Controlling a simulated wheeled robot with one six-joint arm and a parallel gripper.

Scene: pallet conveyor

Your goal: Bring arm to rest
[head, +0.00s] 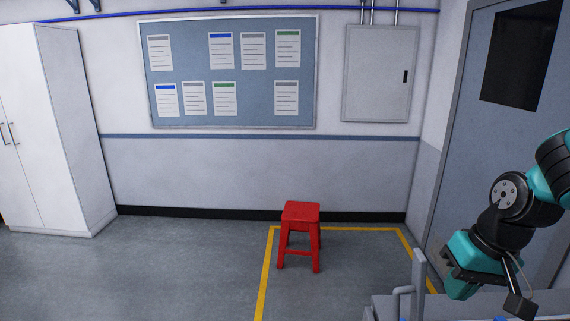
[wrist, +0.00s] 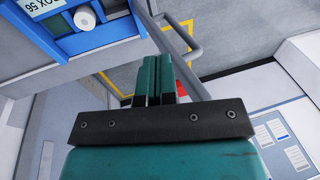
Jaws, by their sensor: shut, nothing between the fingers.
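My arm hangs bent at the right edge of the head view, in front of the grey-blue door. Its teal and black end points downward, and the fingertips cannot be made out clearly there. In the wrist view my gripper (wrist: 158,72) shows two teal fingers pressed together, with nothing between them. A dark plate with screws crosses the hand behind the fingers. The gripper appears apart from everything around it.
A red stool (head: 300,214) stands inside yellow floor lines. A white cabinet (head: 60,130) stands left. The floor between is clear.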

